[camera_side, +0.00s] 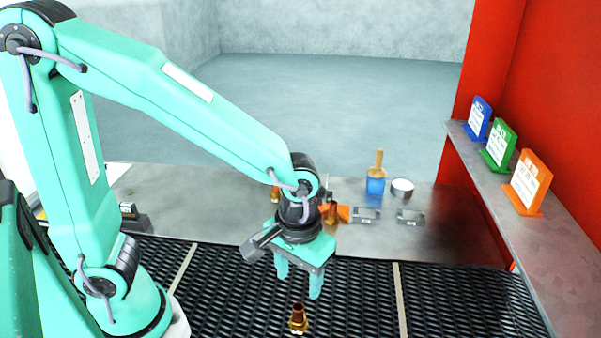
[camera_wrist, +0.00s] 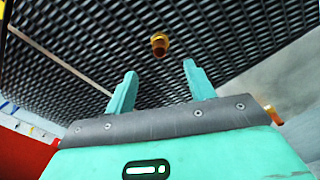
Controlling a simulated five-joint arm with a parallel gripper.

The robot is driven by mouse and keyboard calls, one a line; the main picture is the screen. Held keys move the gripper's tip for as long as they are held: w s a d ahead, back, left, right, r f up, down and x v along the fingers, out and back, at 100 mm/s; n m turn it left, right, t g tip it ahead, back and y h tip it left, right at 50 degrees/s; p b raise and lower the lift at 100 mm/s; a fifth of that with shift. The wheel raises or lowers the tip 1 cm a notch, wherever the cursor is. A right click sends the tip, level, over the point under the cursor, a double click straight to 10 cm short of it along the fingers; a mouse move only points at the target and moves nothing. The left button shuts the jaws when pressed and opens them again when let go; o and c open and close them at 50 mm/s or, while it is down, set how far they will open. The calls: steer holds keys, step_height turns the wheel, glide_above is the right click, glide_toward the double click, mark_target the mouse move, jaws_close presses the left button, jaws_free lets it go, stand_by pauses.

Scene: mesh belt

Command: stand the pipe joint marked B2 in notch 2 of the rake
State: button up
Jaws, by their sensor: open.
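A brass pipe joint (camera_side: 298,319) stands on the black mesh belt, below my gripper in the side view. It also shows in the wrist view (camera_wrist: 159,45), beyond and between the fingertips. No B2 mark is readable on it. My gripper (camera_side: 299,286) points down above the belt, open and empty, apart from the joint. Its two fingers show spread in the wrist view (camera_wrist: 159,70). An orange piece (camera_side: 343,213) behind my wrist may be part of the rake; my arm hides much of it, and no notch numbers are readable. Another brass piece (camera_side: 332,214) is beside it.
A shelf (camera_side: 545,240) at right carries blue, green and orange sign stands. The belt around the joint is clear.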

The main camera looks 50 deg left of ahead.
steer(key=s+a+r+m+t, duration=0.3)
steer(key=s+a+r+t, duration=0.1)
steer(key=a+r, duration=0.8)
steer(key=a+t, duration=0.1)
steer(key=a, duration=0.1)
steer(key=shift+a+t, duration=0.3)
steer(key=shift+a, duration=0.1)
steer(key=shift+c, duration=0.9)
steer(key=shift+w+d, duration=0.1)
steer(key=shift+w, duration=0.05)
